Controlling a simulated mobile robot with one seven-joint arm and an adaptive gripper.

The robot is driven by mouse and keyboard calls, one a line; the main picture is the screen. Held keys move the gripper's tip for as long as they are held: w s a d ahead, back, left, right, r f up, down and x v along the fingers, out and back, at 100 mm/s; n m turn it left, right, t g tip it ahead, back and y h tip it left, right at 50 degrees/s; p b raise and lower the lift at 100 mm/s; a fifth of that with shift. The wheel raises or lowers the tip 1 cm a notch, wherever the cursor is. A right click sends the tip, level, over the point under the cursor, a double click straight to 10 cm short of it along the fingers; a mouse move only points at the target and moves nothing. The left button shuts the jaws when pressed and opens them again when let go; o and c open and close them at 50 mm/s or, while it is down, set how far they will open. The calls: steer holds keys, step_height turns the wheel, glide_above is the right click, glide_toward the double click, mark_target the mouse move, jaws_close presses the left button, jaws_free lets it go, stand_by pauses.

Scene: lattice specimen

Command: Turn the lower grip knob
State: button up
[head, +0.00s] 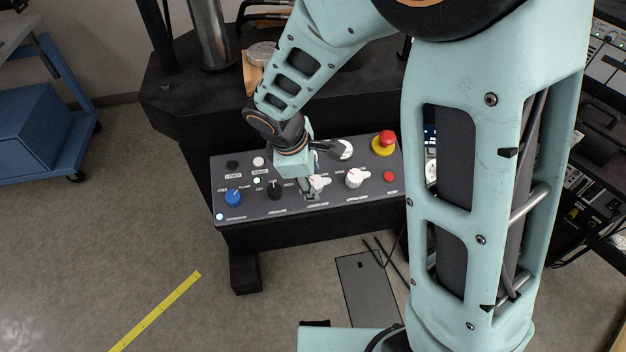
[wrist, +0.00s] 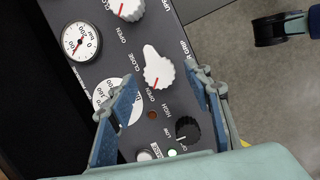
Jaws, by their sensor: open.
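The lower grip knob is white with a red pointer mark; it sits on the dark control panel (head: 251,209). In the wrist view the knob (wrist: 157,68) lies ahead between the fingertips, with OPEN and CLOSE labels beside it. In the head view the knob (head: 321,182) is partly hidden by my gripper (head: 311,191). In the wrist view my gripper (wrist: 162,82) is open, its blue-padded fingers apart on either side of the knob's near end. I cannot tell whether either finger touches the knob.
A similar white knob (head: 356,178) is to the right, with a red emergency button (head: 385,141) behind it. A black knob (head: 274,190) and a blue knob (head: 233,197) are to the left. A round gauge (wrist: 82,42) is beside the knobs in the wrist view.

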steer(key=v, duration=1)
steer(key=shift+f, duration=0.1)
